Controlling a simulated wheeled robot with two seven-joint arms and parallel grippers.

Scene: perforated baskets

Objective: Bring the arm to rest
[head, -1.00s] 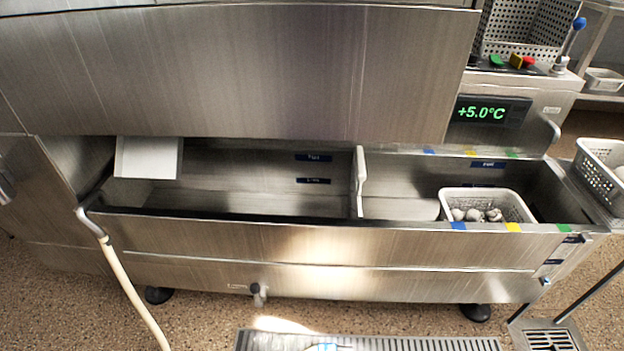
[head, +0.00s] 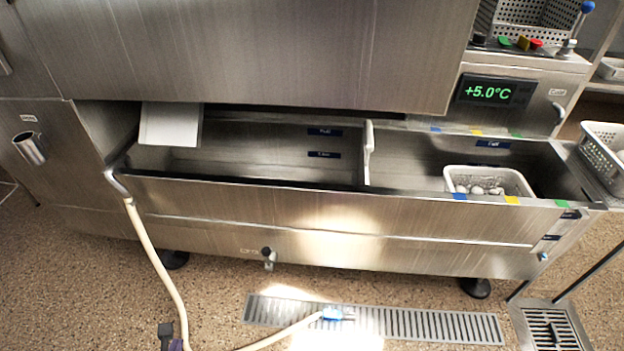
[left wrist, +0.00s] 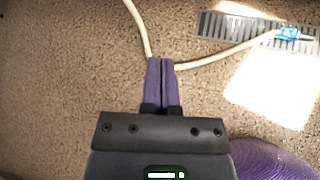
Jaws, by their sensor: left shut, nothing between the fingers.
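My left gripper (head: 172,342) shows at the bottom edge of the head view, low over the speckled floor. In the left wrist view its two purple fingers (left wrist: 160,75) are pressed together with nothing between them. A pale hose (left wrist: 222,54) passes beyond the fingertips in that view; I cannot tell its exact height relative to them. My right gripper is in neither view.
A steel trough (head: 340,205) spans the middle, with a white perforated basket (head: 516,184) of pale round items in its right part. A floor drain grate (head: 420,322) lies in front, with the hose's blue nozzle (head: 332,313) over it. Another basket (head: 602,150) stands at right.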

